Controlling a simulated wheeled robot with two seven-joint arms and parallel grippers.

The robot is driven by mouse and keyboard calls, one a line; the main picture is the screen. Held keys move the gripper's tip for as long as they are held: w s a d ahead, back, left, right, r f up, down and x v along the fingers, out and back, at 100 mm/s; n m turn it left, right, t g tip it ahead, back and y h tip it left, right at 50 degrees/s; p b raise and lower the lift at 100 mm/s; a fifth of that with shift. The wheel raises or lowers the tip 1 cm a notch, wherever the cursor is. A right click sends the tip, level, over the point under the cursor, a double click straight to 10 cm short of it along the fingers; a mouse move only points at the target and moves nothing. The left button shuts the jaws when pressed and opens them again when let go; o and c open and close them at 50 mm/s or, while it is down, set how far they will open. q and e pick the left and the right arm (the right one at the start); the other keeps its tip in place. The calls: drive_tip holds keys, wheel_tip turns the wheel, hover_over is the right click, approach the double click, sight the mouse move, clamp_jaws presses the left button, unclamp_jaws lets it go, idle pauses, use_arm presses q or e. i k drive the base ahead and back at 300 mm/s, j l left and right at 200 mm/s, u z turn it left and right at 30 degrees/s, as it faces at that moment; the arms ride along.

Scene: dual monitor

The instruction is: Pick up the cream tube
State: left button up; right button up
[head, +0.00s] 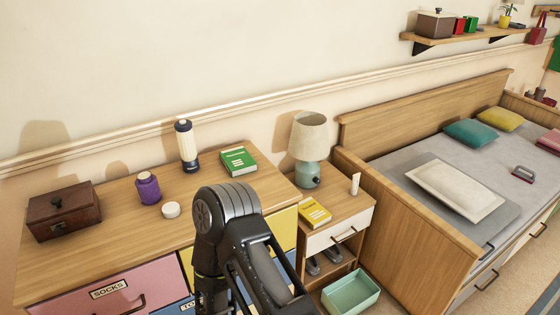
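A small, upright white tube (355,184), which looks like the cream tube, stands on the nightstand (349,211) near its right back edge, beside the bed. Nothing touches it. One of my black arms rises from the bottom middle, in front of the dresser and left of the nightstand. Its fingertips do not show, and I cannot tell which arm it is. Neither gripper can be made out in the head view.
The nightstand also holds a lamp (309,140) and a yellow book (314,212). A green bin (350,292) stands on the floor in front. The dresser (120,245) holds a wooden box (63,211), purple jar (148,188), white-and-dark cylinder (186,147) and green book (238,161).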

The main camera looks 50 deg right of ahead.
sight(355, 184)
drive_tip(key=z, duration=2.25)
drive_tip(key=i+l+z, duration=0.1)
drive_tip(key=i+l, duration=0.15)
drive_tip(key=i, duration=0.2)
drive_tip(key=i+l+z, duration=0.15)
drive_tip(key=i, duration=0.3)
drive_tip(key=i+l+z, duration=0.1)
drive_tip(key=i+l, duration=0.2)
drive_tip(key=i, duration=0.15)
drive_tip(key=i+l+z, duration=0.15)
drive_tip(key=i, duration=0.75)
